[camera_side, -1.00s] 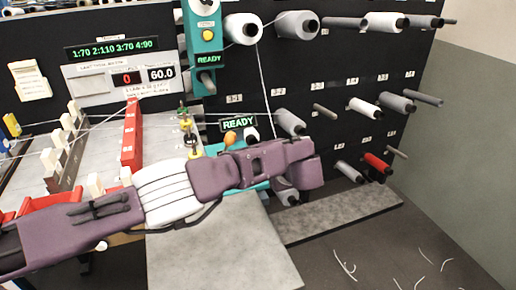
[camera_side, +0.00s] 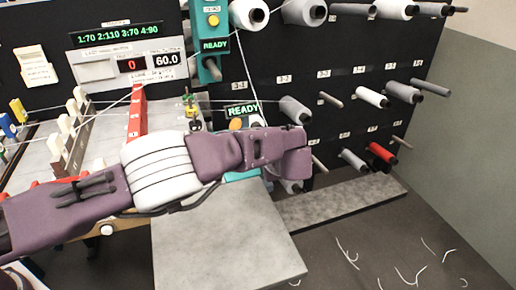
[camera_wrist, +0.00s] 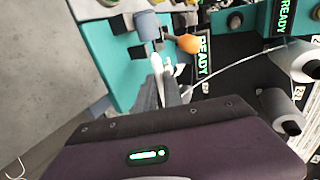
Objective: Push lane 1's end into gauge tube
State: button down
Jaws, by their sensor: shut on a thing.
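My gripper (camera_wrist: 162,72) is shut in the wrist view on a thin white end, which I take for lane 1's yarn end (camera_wrist: 157,66). A white yarn (camera_wrist: 235,65) runs from beside the fingers right to a white spool (camera_wrist: 300,60). A short grey-blue tube (camera_wrist: 148,26), probably the gauge tube, stands on the teal unit (camera_wrist: 122,60) just beyond the fingertips. I cannot tell whether the yarn end touches or enters it. In the side view my wrist (camera_side: 265,150) hides the fingers and the tube.
An orange knob (camera_wrist: 188,43) and a READY display (camera_wrist: 203,55) sit close right of the tube. A board of spools (camera_side: 370,96) stands behind. A grey plate (camera_side: 225,235) lies in front, bare. A red bar (camera_side: 138,115) stands on the loom table at left.

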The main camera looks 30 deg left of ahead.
jog(key=shift+s+a, duration=0.15)
jog(key=shift+s, duration=0.05)
jog(key=shift+s+a, duration=0.5)
jog(key=shift+a, duration=0.05)
dwell(0.4)
jog(key=shift+s+a, duration=0.85)
jog(key=shift+a, duration=0.05)
jog(key=c, duration=1.4)
grip_release()
jog(key=v, duration=0.7)
jog(key=shift+s+f, duration=0.1)
